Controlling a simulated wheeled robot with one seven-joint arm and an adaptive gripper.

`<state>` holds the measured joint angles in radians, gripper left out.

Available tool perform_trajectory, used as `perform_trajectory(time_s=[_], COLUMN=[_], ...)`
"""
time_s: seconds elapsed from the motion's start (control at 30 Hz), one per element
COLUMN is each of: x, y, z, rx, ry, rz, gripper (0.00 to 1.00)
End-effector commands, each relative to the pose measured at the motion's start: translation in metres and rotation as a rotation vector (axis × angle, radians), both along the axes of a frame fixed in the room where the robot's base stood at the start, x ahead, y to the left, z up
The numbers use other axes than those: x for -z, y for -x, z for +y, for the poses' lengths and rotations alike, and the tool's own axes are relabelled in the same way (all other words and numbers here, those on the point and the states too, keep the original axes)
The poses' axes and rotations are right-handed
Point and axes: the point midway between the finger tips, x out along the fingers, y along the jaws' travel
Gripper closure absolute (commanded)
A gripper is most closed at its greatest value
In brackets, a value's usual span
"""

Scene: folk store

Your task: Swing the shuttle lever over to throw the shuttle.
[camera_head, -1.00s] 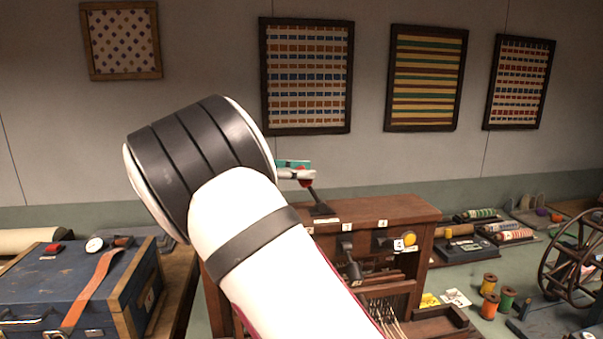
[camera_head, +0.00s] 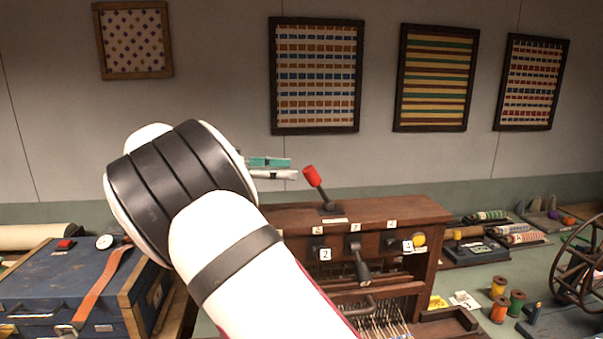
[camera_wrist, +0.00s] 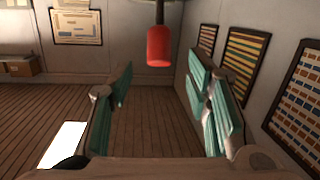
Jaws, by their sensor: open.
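The shuttle lever (camera_head: 313,178) has a red knob on a dark shaft and stands on top of the wooden loom (camera_head: 385,210). In the head view it leans to the left. My gripper (camera_head: 282,168) is just left of the red knob, with a gap between them. Its teal-padded fingers point right toward the knob; much of my gripper is hidden behind my arm. In the wrist view the red knob (camera_wrist: 159,46) hangs at the top centre, beyond the fingers. My gripper (camera_wrist: 160,95) is open there, with nothing between its fingers.
The loom front carries numbered labels, small black levers (camera_head: 360,260) and a yellow knob (camera_head: 419,239). A blue chest (camera_head: 50,285) stands at left. Thread spools (camera_head: 499,310) and a spinning wheel (camera_head: 580,265) stand at right. Space above the loom is clear.

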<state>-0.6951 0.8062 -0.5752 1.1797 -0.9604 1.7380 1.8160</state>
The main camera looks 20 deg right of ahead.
Motion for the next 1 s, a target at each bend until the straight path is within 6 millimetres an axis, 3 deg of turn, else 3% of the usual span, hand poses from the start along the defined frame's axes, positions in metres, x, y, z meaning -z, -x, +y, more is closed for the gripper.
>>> perform_trajectory(time_s=[0.1,0.33,1.0], x=[-0.003,-0.006,-0.007], y=[-0.002,-0.004,-0.004], z=[0.024,0.051,0.056], rx=[-0.002,0.0,0.0], ry=[0.002,0.001,0.0], rz=[-0.002,0.001,0.001], gripper=[0.55,0.55,0.55])
